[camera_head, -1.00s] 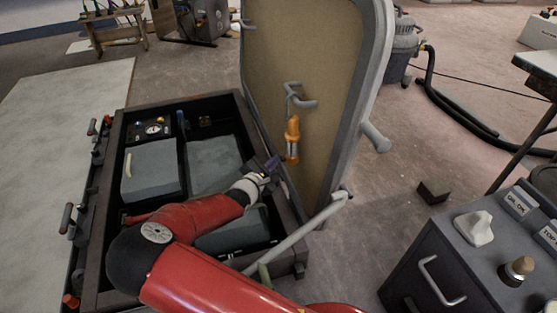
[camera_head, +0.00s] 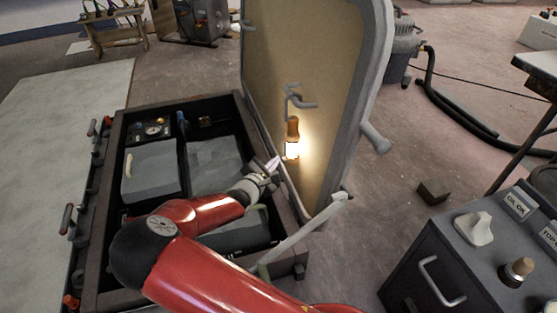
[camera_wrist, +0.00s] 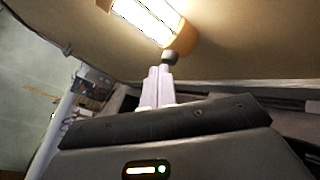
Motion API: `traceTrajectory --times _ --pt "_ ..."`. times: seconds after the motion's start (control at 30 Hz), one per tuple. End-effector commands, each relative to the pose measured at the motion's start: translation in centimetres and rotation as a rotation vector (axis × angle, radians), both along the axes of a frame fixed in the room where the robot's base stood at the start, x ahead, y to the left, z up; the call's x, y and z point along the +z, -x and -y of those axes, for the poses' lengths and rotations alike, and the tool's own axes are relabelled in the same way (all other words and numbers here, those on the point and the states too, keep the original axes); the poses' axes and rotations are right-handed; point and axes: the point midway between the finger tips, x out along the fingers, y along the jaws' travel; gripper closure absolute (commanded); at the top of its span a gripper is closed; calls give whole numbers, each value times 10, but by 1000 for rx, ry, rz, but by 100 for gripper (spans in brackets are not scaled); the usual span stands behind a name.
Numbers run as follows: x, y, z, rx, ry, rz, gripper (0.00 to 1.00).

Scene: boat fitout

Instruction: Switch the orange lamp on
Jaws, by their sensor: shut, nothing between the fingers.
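The orange lamp (camera_head: 292,130) hangs from a grey hook on the inner face of the raised hatch lid (camera_head: 325,60). Its lower part glows bright white and lights the panel around it. In the wrist view the lit lamp (camera_wrist: 150,20) is at the top, with a dark round knob (camera_wrist: 170,57) at its near end. My gripper (camera_head: 275,163) is just below and left of the lamp. In the wrist view my gripper's fingers (camera_wrist: 160,75) are shut together and empty, their tips at or very close to the knob; I cannot tell if they touch.
Below my arm is an open dark locker (camera_head: 115,200) with grey boxes and a gauge panel. A grey strut (camera_head: 300,238) runs up to the lid at its lower right. A grey cabinet (camera_head: 400,285) with a handle stands at the right front.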

Motion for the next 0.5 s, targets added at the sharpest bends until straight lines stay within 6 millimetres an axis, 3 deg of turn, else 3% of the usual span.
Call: traceTrajectory --times 0.27,0.5 --pt "1 1 -4 1 -1 0 100" --pt "2 7 -26 4 -2 0 100"
